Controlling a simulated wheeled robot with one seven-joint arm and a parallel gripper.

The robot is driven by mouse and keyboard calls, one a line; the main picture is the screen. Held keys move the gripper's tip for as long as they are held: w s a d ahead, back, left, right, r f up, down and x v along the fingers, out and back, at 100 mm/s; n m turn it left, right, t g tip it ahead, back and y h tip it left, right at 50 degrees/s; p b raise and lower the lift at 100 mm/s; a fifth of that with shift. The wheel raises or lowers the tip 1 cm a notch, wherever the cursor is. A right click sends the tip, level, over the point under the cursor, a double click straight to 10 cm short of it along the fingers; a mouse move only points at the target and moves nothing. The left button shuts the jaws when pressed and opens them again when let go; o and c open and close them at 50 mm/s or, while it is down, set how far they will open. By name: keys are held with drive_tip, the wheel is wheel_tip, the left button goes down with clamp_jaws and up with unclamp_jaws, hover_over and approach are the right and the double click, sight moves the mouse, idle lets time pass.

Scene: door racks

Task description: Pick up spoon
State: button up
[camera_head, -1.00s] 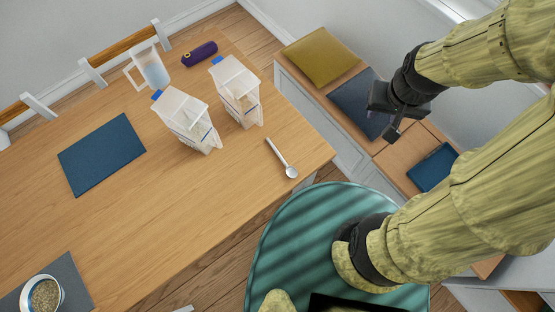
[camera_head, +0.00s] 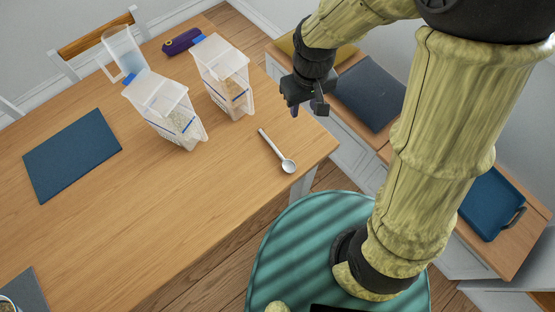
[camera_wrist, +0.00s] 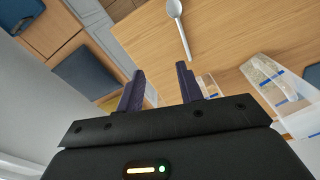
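A white spoon (camera_head: 277,151) lies on the wooden table (camera_head: 150,215) near its right corner, with its bowl toward the front edge. The spoon also shows in the wrist view (camera_wrist: 177,22), at the top centre, beyond the fingertips. My gripper (camera_head: 303,108) is above and beyond the spoon, near the table's right end, and apart from it. In the wrist view my gripper (camera_wrist: 162,82) has its two dark fingers spread with nothing between them.
Two clear containers (camera_head: 165,110) (camera_head: 224,78) stand left of the spoon, with a clear pitcher (camera_head: 123,50) and purple case (camera_head: 181,41) behind. A blue mat (camera_head: 72,155) lies at left. A bench with cushions (camera_head: 369,92) and a blue tray (camera_head: 492,203) is at right. Table around the spoon is clear.

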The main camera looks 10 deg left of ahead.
drive_tip(key=s+a+f+n+b, duration=0.1)
drive_tip(key=a+f+n+b, duration=0.1)
drive_tip(key=a+f, duration=0.3)
drive_tip(key=shift+s+a+f+g+b, duration=0.15)
drive_tip(key=shift+a+f+g+b, duration=0.2)
drive_tip(key=shift+a, duration=0.1)
drive_tip(key=shift+f, duration=0.15)
hover_over(277, 151)
drive_tip(key=f, duration=1.1)
drive_tip(key=shift+s+d+f+b, duration=0.2)
drive_tip(key=shift+b, duration=0.1)
drive_tip(key=shift+f, duration=0.3)
drive_tip(key=shift+w+a+f, duration=0.1)
drive_tip(key=shift+f, duration=1.2)
drive_tip(key=shift+w+a+f, duration=0.1)
drive_tip(key=shift+f, duration=1.2)
